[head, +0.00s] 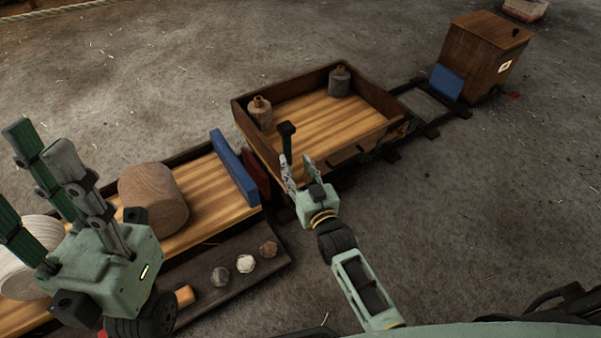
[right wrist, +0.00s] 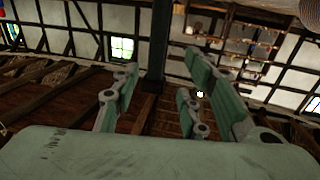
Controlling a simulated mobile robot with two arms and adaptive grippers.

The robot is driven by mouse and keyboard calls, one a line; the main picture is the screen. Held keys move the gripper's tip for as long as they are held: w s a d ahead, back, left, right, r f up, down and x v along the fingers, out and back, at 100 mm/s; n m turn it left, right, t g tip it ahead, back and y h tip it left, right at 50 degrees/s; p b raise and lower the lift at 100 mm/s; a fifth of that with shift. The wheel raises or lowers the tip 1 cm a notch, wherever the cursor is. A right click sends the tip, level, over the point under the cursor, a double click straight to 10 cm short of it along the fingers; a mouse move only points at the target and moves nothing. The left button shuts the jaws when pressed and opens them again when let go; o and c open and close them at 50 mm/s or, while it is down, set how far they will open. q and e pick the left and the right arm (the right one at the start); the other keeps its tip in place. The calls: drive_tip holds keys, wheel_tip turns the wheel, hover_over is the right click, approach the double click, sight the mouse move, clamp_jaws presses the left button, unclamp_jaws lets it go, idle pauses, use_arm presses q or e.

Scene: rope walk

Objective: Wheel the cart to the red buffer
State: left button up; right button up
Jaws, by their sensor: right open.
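The cart (head: 310,126) is a shallow wooden tray on dark rails, mid-picture in the head view. It carries two dark, bottle-like weights (head: 260,112) (head: 339,80). A dark upright post with a knob (head: 287,129) shows at its near left side. A dark red panel, seemingly the red buffer (head: 257,176), stands close by the cart's left end; I cannot tell if they touch. My right gripper (head: 302,172) is open, its fingers by the post's lower part; contact is unclear. The right wrist view shows its fingers apart (right wrist: 165,100). My left gripper (head: 45,150) is open and empty.
A blue panel (head: 235,167) stands left of the red one. At the rails' far right, a wooden box (head: 486,50) stands behind another blue panel (head: 447,82). Open floor lies right.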

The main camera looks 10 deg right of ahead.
drive_tip(key=shift+s+d, duration=0.2)
drive_tip(key=shift+s, duration=1.05)
